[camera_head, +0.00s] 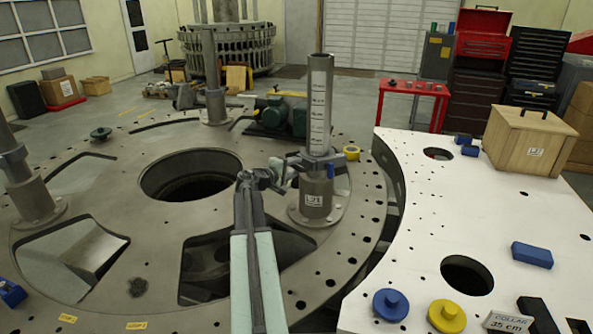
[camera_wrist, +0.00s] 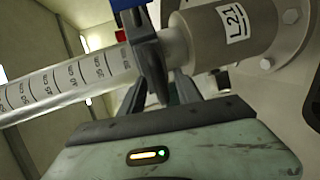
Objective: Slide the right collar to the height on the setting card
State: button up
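The right post is a pale tube (camera_head: 320,95) with a printed scale, standing on a grey base labelled L21. The grey collar (camera_head: 313,160) sits around the tube's low end, just above the base, with a blue part at its side. In the wrist view the collar (camera_wrist: 150,65) lies below the printed marks, close to the labelled base (camera_wrist: 235,35). My gripper (camera_head: 272,178) is at the collar's left side. In the wrist view its fingers (camera_wrist: 162,88) stand apart on either side of the collar's tab, with a gap showing. The setting card (camera_head: 507,321) reads "COLLAR 35 cm".
The round turret plate (camera_head: 105,190) has large openings and two other posts. A white table (camera_head: 420,220) at right holds a wooden box (camera_head: 528,140), blue blocks (camera_head: 532,255), a blue knob (camera_head: 390,305) and a yellow knob (camera_head: 446,316). A green motor (camera_head: 275,115) stands behind the post.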

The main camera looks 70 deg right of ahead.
jog(key=shift+s+d+f, duration=0.1)
jog(key=shift+s+d, duration=0.05)
jog(key=shift+d, duration=0.25)
grip_shut()
dwell(1.1)
